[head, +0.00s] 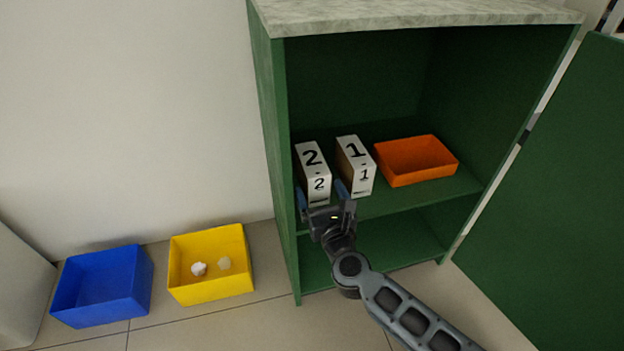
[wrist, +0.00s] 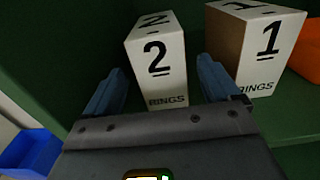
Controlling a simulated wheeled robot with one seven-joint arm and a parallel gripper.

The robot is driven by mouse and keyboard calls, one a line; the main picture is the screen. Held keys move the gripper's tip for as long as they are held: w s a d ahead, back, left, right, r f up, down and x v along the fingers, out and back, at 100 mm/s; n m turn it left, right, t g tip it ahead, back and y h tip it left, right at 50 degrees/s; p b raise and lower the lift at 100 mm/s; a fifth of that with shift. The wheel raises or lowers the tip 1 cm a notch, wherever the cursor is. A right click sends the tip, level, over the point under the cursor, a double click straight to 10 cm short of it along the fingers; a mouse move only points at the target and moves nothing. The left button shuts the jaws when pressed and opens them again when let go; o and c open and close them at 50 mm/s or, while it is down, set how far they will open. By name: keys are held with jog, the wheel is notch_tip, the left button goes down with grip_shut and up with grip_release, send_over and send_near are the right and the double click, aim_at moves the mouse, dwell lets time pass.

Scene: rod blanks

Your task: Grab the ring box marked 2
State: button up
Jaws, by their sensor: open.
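The ring box marked 2 (head: 318,183) is a white box with a black 2 on its top and front. It stands upright on the upper shelf of the green cabinet, at the left. In the wrist view the box marked 2 (wrist: 158,65) shows "RINGS" low on its front. My gripper (head: 321,199) is open at the shelf's front edge. In the wrist view my gripper (wrist: 163,85) has one blue finger to the left of the box and one to the right, with the box's lower front between them. I cannot tell whether either finger touches it.
A similar box marked 1 (head: 356,166) stands close to the right, near my right finger. An orange tray (head: 418,178) is further right. The green cabinet (head: 270,140) has a wall close on the left and an open door (head: 545,200). Blue (head: 100,300) and yellow (head: 215,290) bins stand on the floor.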

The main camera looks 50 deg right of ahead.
jog(key=b+x, duration=0.1)
jog(key=x, duration=0.5)
jog(key=shift+w+d, duration=0.25)
jog(key=shift+c, duration=0.2)
jog(key=c, duration=1.1)
jog(key=shift+r, duration=0.1)
jog(key=shift+c, duration=0.2)
